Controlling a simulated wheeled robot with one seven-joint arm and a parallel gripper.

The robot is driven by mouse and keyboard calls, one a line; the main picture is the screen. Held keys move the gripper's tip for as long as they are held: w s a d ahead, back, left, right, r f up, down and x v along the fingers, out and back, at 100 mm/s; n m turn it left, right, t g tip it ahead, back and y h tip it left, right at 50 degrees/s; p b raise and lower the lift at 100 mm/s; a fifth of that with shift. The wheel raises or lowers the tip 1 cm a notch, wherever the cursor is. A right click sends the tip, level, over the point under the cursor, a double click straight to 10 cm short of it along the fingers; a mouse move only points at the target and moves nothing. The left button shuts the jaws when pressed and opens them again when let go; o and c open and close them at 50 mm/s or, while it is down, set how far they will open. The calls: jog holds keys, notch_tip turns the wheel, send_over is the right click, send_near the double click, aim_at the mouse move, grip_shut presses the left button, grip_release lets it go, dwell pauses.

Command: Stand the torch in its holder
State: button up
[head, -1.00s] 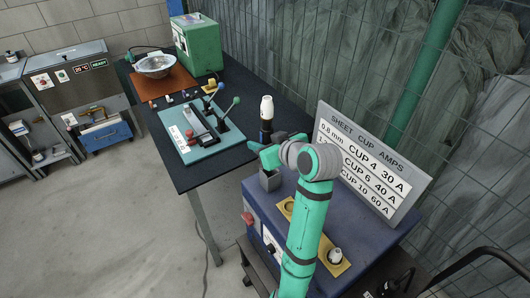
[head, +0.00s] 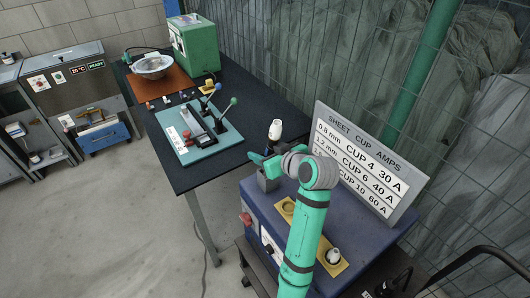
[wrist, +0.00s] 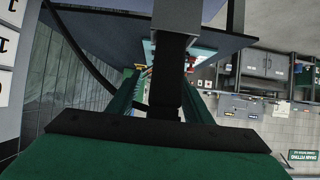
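The torch (head: 275,131) has a white cup at its top and a dark body. It leans slightly to the right in the head view. My gripper (head: 264,156) is around the dark body below the cup and appears shut on it. In the wrist view the dark torch body (wrist: 173,60) runs between the fingers.
A dark workbench (head: 262,95) behind holds a teal clamp fixture (head: 213,143). A wire fence stands at right.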

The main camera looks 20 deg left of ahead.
jog(key=v, duration=1.2)
jog(key=shift+a, duration=0.15)
jog(key=shift+a, duration=0.1)
dwell(0.3)
